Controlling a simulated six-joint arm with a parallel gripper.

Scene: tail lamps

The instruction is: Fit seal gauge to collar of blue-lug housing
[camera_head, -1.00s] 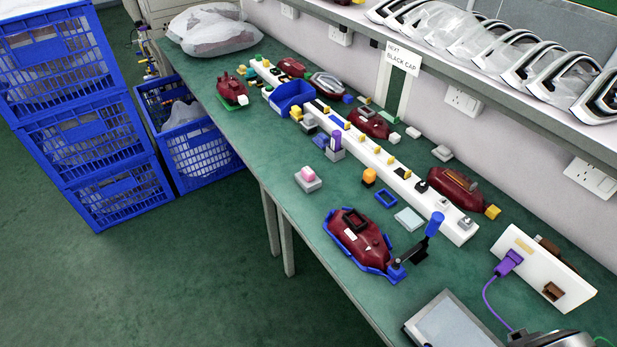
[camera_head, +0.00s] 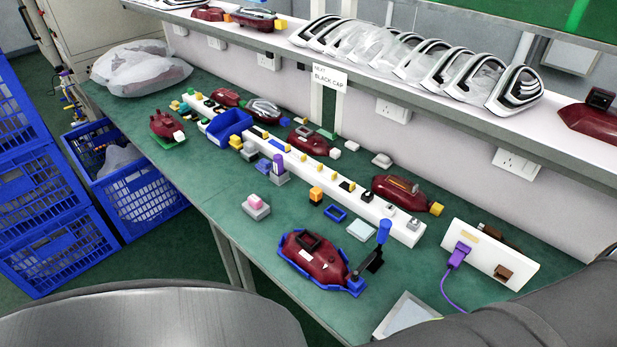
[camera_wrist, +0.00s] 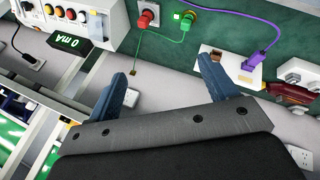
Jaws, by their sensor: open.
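My gripper (camera_wrist: 163,78) shows only in the wrist view. Its two blue-grey fingers are wide apart with nothing between them. In the head view, a dark red housing (camera_head: 263,107) with a pale ringed top has a small blue lug (camera_head: 284,122) at its right end, toward the back of the bench. A small blue rectangular ring (camera_head: 335,213), perhaps the seal gauge, lies flat on the green bench in front of the white strip. Another red housing (camera_head: 316,260) with a black collar sits in a blue cradle at the front. The gripper is apart from all of these.
A long white strip (camera_head: 375,205) with small coloured parts runs along the bench (camera_head: 225,185). A blue-handled clamp (camera_head: 383,232) rises beside the cradle. A white panel (camera_head: 490,255) with a purple cable stands at right. A shelf (camera_head: 450,125) overhangs the back.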

